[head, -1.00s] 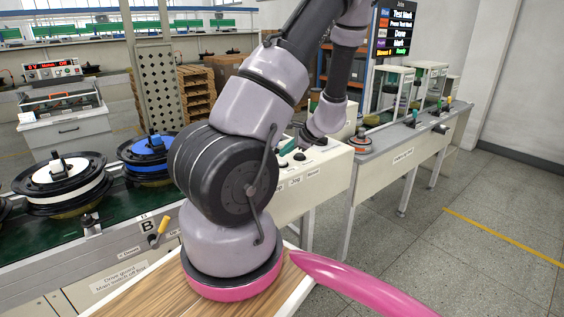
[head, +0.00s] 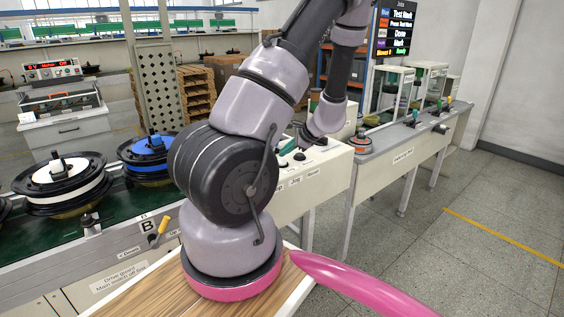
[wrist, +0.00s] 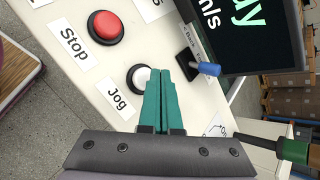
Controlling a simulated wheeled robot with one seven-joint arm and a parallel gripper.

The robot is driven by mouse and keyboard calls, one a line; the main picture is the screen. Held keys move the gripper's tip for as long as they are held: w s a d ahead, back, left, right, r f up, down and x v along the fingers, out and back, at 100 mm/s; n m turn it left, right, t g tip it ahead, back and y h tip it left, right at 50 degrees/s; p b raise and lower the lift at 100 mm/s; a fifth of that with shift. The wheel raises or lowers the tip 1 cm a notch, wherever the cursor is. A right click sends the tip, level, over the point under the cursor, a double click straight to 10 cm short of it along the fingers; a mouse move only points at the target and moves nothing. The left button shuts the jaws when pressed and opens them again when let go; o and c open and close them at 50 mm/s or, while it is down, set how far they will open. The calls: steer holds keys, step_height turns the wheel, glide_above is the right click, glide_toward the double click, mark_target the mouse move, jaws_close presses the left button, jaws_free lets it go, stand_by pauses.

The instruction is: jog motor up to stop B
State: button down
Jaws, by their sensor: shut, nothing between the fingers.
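My gripper (wrist: 160,85) is shut and empty. In the wrist view its teal fingertips are beside the white Jog button (wrist: 139,77), partly covering it; I cannot tell whether they touch it. The red Stop button (wrist: 106,27) is to the left of the fingers. In the head view my gripper (head: 286,147) is over the control box (head: 320,172), partly hidden by my arm. A white-topped hub motor (head: 60,172) sits on the green conveyor at left, and a blue-topped motor (head: 150,147) sits behind it, nearer stop B. The stop B label (head: 148,226) is on the conveyor's front rail.
A yellow-handled lever (head: 160,228) stands beside the B label. In the wrist view a blue-tipped switch (wrist: 207,68) and a green-handled lever (wrist: 285,148) are close right of the fingers, with a dark screen (wrist: 240,35) above. The floor at right is clear.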

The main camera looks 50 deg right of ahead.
mark_target(285, 161)
steer(key=shift+f, duration=0.1)
stand_by(0.6)
steer(key=shift+f, duration=0.3)
steer(key=shift+f, duration=0.55)
stand_by(2.8)
steer(key=shift+r, duration=1)
steer(key=shift+r, duration=2.5)
